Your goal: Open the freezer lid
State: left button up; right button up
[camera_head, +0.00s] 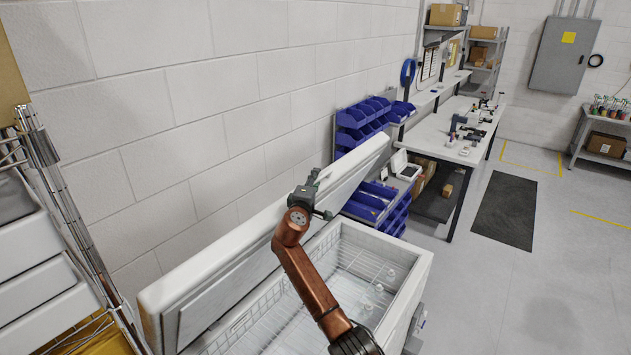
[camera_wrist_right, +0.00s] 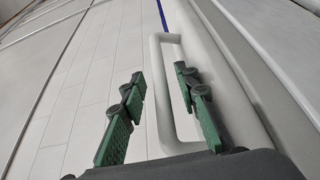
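The white chest freezer (camera_head: 404,292) stands against the block wall in the head view. Its lid (camera_head: 222,262) is tilted well up, and the wire baskets inside show. My right gripper (camera_head: 312,188) is at the lid's raised edge, with my copper-coloured arm crossing over the open freezer. In the right wrist view, the white loop handle (camera_wrist_right: 160,100) lies between the two green fingers of the gripper (camera_wrist_right: 160,75). The fingers are apart, one on each side of the handle's outer bar; whether either touches it, I cannot tell. My left gripper is not in view.
A wire rack (camera_head: 70,215) with white bins stands close on the left. Blue bins (camera_head: 362,118) and a long workbench (camera_head: 440,135) stand beyond the freezer.

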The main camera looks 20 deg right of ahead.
jog(key=shift+a, duration=0.1)
jog(key=v, duration=1.2)
